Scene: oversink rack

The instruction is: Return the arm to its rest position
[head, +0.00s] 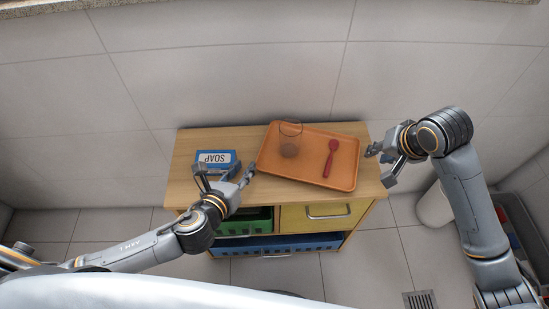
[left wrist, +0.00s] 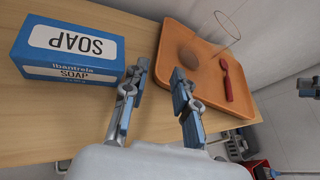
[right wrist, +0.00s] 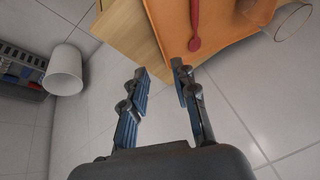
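My left gripper (head: 226,177) is open and empty over the front left of the wooden cabinet top, just in front of a blue and white soap box (head: 216,161). Its two spread fingers show in the left wrist view (left wrist: 160,98), with the soap box (left wrist: 68,50) to their left and the orange tray to their right. My right gripper (head: 380,166) is open and empty beside the right edge of the cabinet. In the right wrist view its fingers (right wrist: 158,88) are apart with floor tiles between them.
An orange tray (head: 268,168) on the cabinet (head: 185,155) holds a clear glass (head: 290,130) and a red spoon (head: 331,158). A green basket (head: 246,222) and a blue basket (head: 275,244) sit below. A white bin (head: 434,205) stands right, beside a dark crate (head: 520,200).

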